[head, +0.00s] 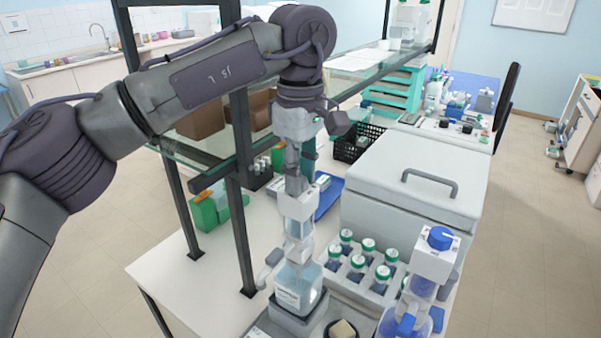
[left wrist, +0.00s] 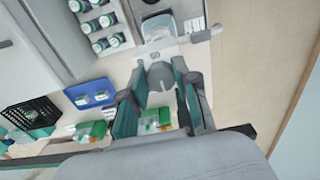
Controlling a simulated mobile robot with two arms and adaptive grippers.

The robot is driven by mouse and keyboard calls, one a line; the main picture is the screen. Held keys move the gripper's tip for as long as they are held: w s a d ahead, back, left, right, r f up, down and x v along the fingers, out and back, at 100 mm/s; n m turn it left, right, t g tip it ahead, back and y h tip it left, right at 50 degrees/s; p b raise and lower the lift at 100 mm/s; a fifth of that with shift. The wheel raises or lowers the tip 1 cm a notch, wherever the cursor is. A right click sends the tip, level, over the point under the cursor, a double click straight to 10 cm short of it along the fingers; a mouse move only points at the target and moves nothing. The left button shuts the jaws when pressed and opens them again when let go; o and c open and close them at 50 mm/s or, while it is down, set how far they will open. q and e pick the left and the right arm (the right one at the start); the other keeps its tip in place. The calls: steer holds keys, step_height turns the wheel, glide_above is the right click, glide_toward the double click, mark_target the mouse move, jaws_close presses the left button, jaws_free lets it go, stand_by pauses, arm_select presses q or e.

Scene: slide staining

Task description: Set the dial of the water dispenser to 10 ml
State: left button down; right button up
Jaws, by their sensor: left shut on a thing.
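The water dispenser (head: 299,228) stands upright near the table's front, a white pump head on a clear bottle (head: 298,288) with a white label. Its white head also shows in the left wrist view (left wrist: 160,47). My left gripper (head: 295,185) points down over the top of the dispenser. In the left wrist view its two fingers (left wrist: 162,80) are on either side of the grey dial (left wrist: 160,73), shut on it. The fingers hide much of the dial in the head view, and no volume marking can be read. My right gripper is in neither view.
A second dispenser with a blue knob (head: 439,237) stands at the front right. Between them is a rack of green-capped bottles (head: 357,270). A large white lidded box (head: 415,180) stands behind. A dark shelf post (head: 240,190) rises close left of my gripper.

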arm_select(q)
steer(key=c, duration=0.8)
jaws_free()
steer(key=shift+c, duration=0.2)
steer(key=shift+r, duration=0.1)
step_height(320, 180, up, 12)
steer(key=shift+f, duration=0.2)
